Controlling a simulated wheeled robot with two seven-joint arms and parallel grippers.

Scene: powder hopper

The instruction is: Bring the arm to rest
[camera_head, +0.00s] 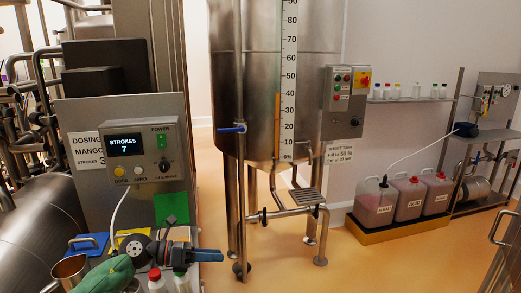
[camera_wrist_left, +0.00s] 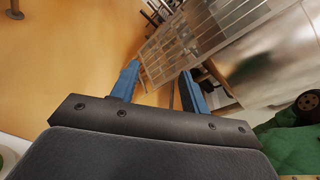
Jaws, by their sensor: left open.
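My left gripper (camera_head: 213,255) is low in the head view, left of centre, with its blue fingers pointing right. In the left wrist view the two blue fingers (camera_wrist_left: 160,86) stand apart with nothing between them. The gripper is open and empty. Green cloth-like material (camera_head: 106,277) lies left of it in the head view and also shows at the right edge of the wrist view (camera_wrist_left: 290,145). My right gripper is in neither view.
A control box reading STROKES 7 (camera_head: 140,153) stands behind the gripper. Bottles (camera_head: 157,281) with red caps stand close below it. A steel tank (camera_head: 258,100) stands on legs beyond, and canisters (camera_head: 375,204) sit at the right. Orange floor is clear to the gripper's right.

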